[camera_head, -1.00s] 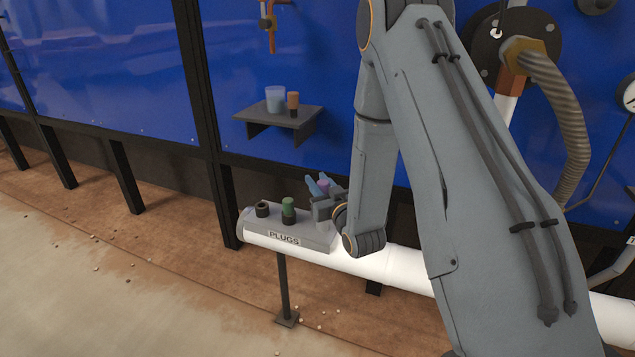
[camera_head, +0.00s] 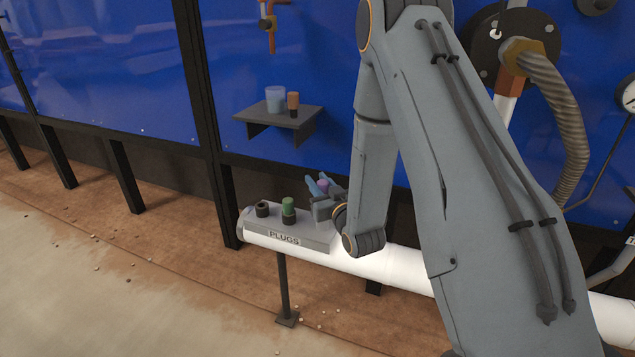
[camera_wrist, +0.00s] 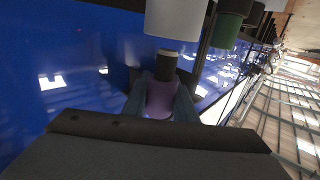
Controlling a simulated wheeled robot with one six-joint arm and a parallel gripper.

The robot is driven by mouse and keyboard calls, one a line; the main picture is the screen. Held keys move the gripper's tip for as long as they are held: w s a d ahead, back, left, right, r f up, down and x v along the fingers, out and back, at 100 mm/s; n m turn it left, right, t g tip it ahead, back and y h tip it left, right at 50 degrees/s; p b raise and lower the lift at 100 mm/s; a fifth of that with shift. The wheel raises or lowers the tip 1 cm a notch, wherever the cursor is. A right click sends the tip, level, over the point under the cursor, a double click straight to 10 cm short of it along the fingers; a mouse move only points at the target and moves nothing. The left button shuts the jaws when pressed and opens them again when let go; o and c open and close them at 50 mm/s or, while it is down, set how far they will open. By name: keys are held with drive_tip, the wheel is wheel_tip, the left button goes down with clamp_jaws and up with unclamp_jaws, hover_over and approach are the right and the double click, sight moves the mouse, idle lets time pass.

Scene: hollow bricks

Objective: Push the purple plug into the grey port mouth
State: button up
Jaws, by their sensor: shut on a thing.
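The purple plug (camera_head: 322,184) is between the blue fingers of my gripper (camera_head: 321,185), which is shut on it beside the right part of the rack marked PLUGS (camera_head: 262,228). In the wrist view the purple plug (camera_wrist: 160,98) sits between both fingertips (camera_wrist: 160,103), its dark end with a light band pointing up the picture. My arm and gripper hide part of the rack's right side. I cannot pick out the grey port mouth for sure; a large pale grey cylinder (camera_wrist: 176,17) lies just beyond the plug's end in the wrist view.
A green plug (camera_head: 288,206) stands in the rack beside a black ring-like piece (camera_head: 262,209). A shelf (camera_head: 312,118) behind holds a pale blue cup (camera_head: 275,98) and an orange-and-black piece (camera_head: 293,102). A white pipe (camera_head: 405,268) runs below. A ribbed hose (camera_head: 568,120) hangs at right.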

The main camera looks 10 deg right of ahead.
drive_tip(key=shift+f+b, duration=1.3)
drive_tip(key=shift+f, duration=0.8)
drive_tip(key=o, duration=1.1)
drive_tip(key=s, duration=0.5)
drive_tip(key=s+d, duration=0.1)
drive_tip(key=s, duration=0.1)
drive_tip(key=shift+s+d, duration=0.1)
drive_tip(key=shift+s, duration=0.2)
